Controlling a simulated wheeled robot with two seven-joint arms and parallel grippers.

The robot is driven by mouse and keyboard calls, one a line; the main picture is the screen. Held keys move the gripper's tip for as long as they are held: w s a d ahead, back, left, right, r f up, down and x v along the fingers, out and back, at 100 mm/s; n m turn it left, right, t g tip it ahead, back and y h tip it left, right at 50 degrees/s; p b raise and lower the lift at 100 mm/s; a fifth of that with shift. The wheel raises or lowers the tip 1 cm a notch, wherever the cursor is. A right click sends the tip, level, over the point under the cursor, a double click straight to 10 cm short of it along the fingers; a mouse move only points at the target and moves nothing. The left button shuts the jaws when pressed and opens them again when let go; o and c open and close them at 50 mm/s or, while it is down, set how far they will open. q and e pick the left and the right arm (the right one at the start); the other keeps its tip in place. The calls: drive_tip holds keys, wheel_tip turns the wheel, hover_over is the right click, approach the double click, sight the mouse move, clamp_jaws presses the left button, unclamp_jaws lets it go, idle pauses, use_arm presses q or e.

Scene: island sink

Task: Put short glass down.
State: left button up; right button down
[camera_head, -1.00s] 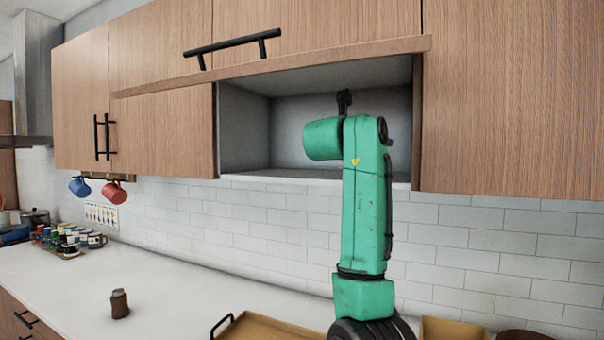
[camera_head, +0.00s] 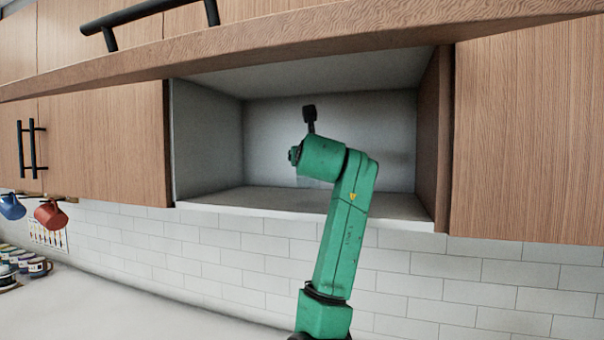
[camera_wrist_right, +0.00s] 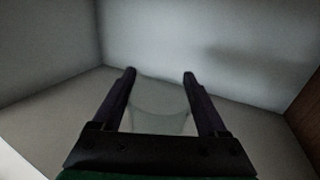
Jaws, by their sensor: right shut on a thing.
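The short glass (camera_wrist_right: 160,105) is clear and shows faintly between the two dark fingers of my right gripper (camera_wrist_right: 160,75) in the right wrist view. The gripper is shut on it, inside the open cabinet compartment (camera_head: 330,130). The pale compartment floor (camera_wrist_right: 255,130) shows around and beyond the glass; I cannot tell whether the glass touches it. In the head view my green right arm reaches up into the compartment and hides the fingers and most of the glass. My left gripper is not in view.
A raised wooden door (camera_head: 300,45) spans above the opening. No other objects show inside. Below are white tiles (camera_head: 420,275), a counter (camera_head: 110,310) and hanging mugs (camera_head: 50,214) at left.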

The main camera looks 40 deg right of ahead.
sight(309, 185)
drive_tip(key=f, duration=0.4)
drive_tip(key=shift+w+d, duration=0.3)
drive_tip(key=shift+w, duration=0.2)
drive_tip(key=shift+c, duration=1)
unclamp_jaws()
drive_tip(key=shift+o, duration=1)
drive_tip(key=shift+s+a, duration=0.1)
drive_tip(key=shift+s, duration=0.1)
drive_tip(key=b+v, duration=0.1)
drive_tip(key=v, duration=0.1)
drive_tip(key=b+v, duration=0.1)
drive_tip(key=v, duration=0.1)
drive_tip(key=b+v, duration=0.2)
drive_tip(key=shift+f, duration=0.35)
drive_tip(key=v, duration=0.2)
drive_tip(key=b+v, duration=0.1)
drive_tip(key=v, duration=0.3)
drive_tip(key=shift+a+r+b, duration=0.1)
drive_tip(key=shift+r+b, duration=0.3)
